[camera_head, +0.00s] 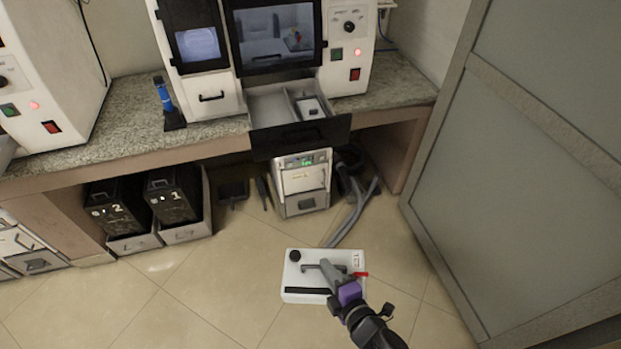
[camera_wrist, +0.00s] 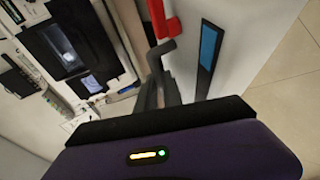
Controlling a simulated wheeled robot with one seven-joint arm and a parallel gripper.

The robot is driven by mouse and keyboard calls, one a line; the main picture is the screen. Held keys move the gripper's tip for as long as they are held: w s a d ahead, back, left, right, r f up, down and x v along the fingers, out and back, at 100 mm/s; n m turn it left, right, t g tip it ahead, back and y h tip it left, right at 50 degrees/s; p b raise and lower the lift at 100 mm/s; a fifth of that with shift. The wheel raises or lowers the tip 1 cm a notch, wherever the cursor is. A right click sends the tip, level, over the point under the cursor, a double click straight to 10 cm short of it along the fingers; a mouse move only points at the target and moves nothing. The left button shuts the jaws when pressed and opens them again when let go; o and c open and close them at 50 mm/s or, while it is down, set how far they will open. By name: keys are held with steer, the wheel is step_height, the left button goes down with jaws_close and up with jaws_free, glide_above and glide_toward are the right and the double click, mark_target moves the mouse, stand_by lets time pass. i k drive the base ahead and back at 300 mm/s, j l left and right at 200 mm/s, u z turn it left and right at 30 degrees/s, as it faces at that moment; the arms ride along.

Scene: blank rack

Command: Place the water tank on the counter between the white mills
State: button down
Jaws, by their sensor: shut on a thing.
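The water tank (camera_head: 300,277) is a white box with a dark cap, a top handle, a red tap and a dark strip along its front. In the head view it appears at the lower middle, over the tiled floor; I cannot tell whether it touches the floor. My gripper (camera_head: 328,271) is shut on its handle. The wrist view shows the tank's white side (camera_wrist: 255,30) with a red tap and a blue window strip. The granite counter (camera_head: 120,145) runs between the left white mill (camera_head: 60,85) and the larger middle white mill (camera_head: 350,65).
A blue-handled tool (camera_head: 166,100) on a dark stand occupies part of the counter between the mills. The middle mill's drawer (camera_head: 300,133) sticks out. Below are black numbered bins (camera_head: 172,193) and a white unit (camera_head: 302,182) with hoses. A large grey panel (camera_head: 530,150) stands at right.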

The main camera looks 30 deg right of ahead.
mark_target(131, 122)
steer(key=i+l+u, duration=0.45)
steer(key=i, duration=0.35)
steer(key=i+l+u, duration=0.4)
steer(key=i+l, duration=0.25)
steer(key=l, duration=0.2)
